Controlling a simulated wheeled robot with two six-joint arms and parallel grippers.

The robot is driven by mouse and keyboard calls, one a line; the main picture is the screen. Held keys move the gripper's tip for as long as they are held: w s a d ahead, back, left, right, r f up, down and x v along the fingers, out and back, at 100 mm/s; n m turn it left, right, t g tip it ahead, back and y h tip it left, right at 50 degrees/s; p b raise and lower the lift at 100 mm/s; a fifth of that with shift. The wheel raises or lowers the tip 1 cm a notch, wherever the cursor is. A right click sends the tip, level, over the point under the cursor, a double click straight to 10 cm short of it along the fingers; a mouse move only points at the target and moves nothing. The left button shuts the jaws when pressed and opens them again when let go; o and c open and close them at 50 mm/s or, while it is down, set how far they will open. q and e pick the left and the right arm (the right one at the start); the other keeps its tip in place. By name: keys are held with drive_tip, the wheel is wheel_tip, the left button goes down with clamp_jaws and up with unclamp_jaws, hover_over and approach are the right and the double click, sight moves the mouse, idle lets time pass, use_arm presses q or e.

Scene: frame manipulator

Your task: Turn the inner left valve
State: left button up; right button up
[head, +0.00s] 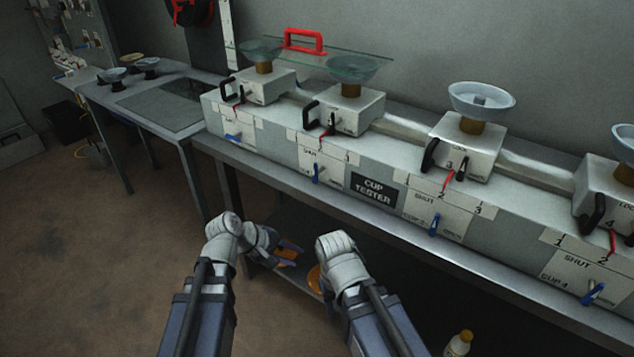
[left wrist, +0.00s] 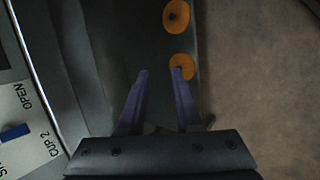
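The inner left valve is a small blue handle (head: 316,172) on the bench's front panel, left of the CUP TESTER sign. It stands roughly upright in the head view. In the left wrist view a blue handle (left wrist: 14,132) shows at the left edge, beside the words OPEN and CUP 2. My left gripper (head: 290,254) is below the bench edge, apart from the handle. Its two purple fingers (left wrist: 160,72) are spread with nothing between them. My right wrist shows right of it, but its fingers are hidden.
Other blue handles sit at the far left (head: 232,137), inner right (head: 434,224) and far right (head: 592,293). The bench edge (head: 300,194) juts out above a lower shelf. Orange discs (left wrist: 176,15) lie there. A bottle (head: 459,344) stands below.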

use_arm(q)
drive_tip(key=w+d+r+n+t+h, duration=0.2)
drive_tip(key=w+r+n+t+h, duration=0.3)
drive_tip(key=r+n, duration=0.45)
drive_tip(key=n+t+h, duration=0.1)
drive_tip(key=n+t, duration=0.2)
drive_tip(key=n, duration=0.5)
approach(316, 169)
drive_tip(key=w+d, duration=0.1)
drive_tip(key=w, duration=0.1)
drive_tip(key=shift+f+x, duration=0.15)
drive_tip(key=shift+x, duration=1.95)
drive_tip(key=shift+f+x, duration=0.15)
drive_tip(key=shift+x, duration=2)
drive_tip(key=shift+s, duration=0.1)
clamp_jaws()
